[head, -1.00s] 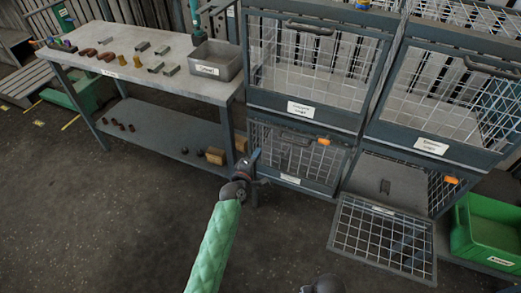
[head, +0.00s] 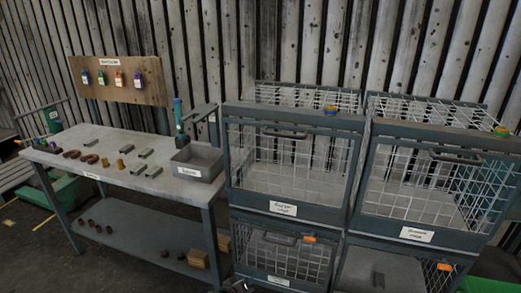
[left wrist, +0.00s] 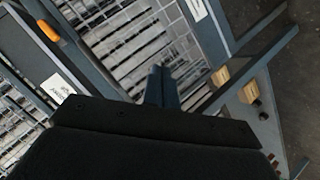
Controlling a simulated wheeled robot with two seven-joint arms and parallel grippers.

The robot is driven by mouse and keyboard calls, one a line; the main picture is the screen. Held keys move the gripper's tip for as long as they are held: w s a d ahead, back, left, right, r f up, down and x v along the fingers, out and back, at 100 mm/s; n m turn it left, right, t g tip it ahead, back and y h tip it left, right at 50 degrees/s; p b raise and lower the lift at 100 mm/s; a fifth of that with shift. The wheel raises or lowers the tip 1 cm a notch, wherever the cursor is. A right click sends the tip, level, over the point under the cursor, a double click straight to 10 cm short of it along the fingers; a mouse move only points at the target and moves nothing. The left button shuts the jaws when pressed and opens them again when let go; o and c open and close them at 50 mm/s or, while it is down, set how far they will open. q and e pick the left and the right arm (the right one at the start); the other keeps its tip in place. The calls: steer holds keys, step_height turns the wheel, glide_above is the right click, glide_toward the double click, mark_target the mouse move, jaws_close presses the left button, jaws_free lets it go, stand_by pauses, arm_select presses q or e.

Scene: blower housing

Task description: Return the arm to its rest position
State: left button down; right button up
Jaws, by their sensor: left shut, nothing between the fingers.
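My left gripper (left wrist: 162,86) shows in the left wrist view as two dark fingers held together, with nothing between them. It points toward the lower cage front and the workbench legs, apart from both as far as I can tell. In the head view only a small dark bit of it (head: 243,287) shows at the bottom edge, in front of the lower left cage (head: 283,258). The rest of my left arm is out of the head view. My right gripper is in neither view.
A workbench (head: 110,175) with metal parts and a labelled grey bin (head: 198,165) stands left. Mesh cages (head: 290,170) stand at centre and right. Wooden blocks (head: 198,258) lie on the bench's lower shelf. Bare floor (head: 40,262) shows at lower left.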

arm_select(q)
steer(key=s+a+f+m+g+y, duration=0.1)
steer(key=s+f, duration=0.4)
steer(key=s, duration=0.6)
steer(key=s+a+f+m+g+y, duration=0.2)
steer(key=s+a+f+g, duration=0.3)
steer(key=s, duration=0.7)
steer(key=s+a+f+m+g+y, duration=0.2)
steer(key=s+a+f, duration=0.3)
steer(key=s, duration=0.7)
step_height(320, 180, down, 2)
steer(key=shift+a+f+m+g, duration=0.2)
steer(key=shift+f+m+g, duration=0.1)
steer(key=shift+g, duration=0.2)
steer(key=c, duration=2.2)
jaws_free()
